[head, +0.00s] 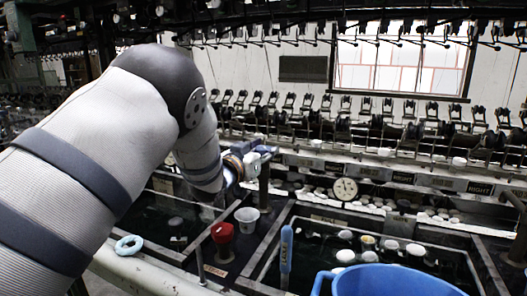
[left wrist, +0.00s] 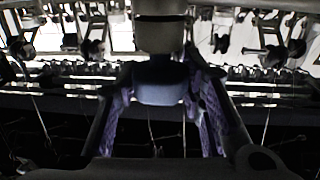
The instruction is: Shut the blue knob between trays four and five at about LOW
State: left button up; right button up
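A blue knob (head: 262,151) sits on top of a dark upright post at the tray edge, in the middle of the head view. My left gripper (head: 243,163) reaches it from the left, partly hidden by my own arm. In the left wrist view the blue knob (left wrist: 160,80) sits between the two fingers of my left gripper (left wrist: 158,88), which lie close along both its sides and look shut on it. A pale block stands just behind the knob there. Any LOW marking is not readable. My right gripper is not in view.
A red knob (head: 222,232) and a white cup (head: 247,219) stand nearby. A blue upright handle (head: 286,248) and a blue tub (head: 390,281) are in front. A round dial (head: 345,189) stands behind the right basin, where white cocoons float. A light-blue ring (head: 128,245) lies on the front rail.

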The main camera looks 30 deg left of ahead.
pick_arm(q)
jog(key=shift+c, duration=0.7)
